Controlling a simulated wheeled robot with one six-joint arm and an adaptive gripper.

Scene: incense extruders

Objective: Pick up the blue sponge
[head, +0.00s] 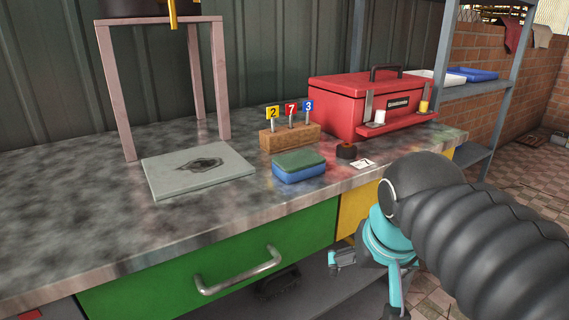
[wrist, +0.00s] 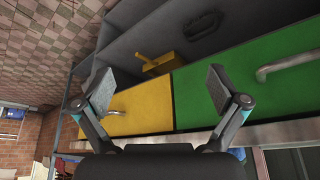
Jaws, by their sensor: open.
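The blue sponge (head: 299,168) lies on the grey mottled worktop, near its front edge. It has a dark green top layer and blue sides. My gripper shows in the wrist view (wrist: 158,95) with its two fingers spread wide and nothing between them. It faces the yellow and green drawer fronts below the worktop. In the head view my arm is at the lower right, in front of the bench, and the gripper is lower than and to the right of the sponge. The sponge is not visible in the wrist view.
A wooden block (head: 290,137) with numbered tags stands just behind the sponge. A red toolbox (head: 365,105) is behind to the right. A small dark round object (head: 346,151) and a white card (head: 363,164) lie right of it. A grey slab (head: 170,178) lies left. The front left worktop is clear.

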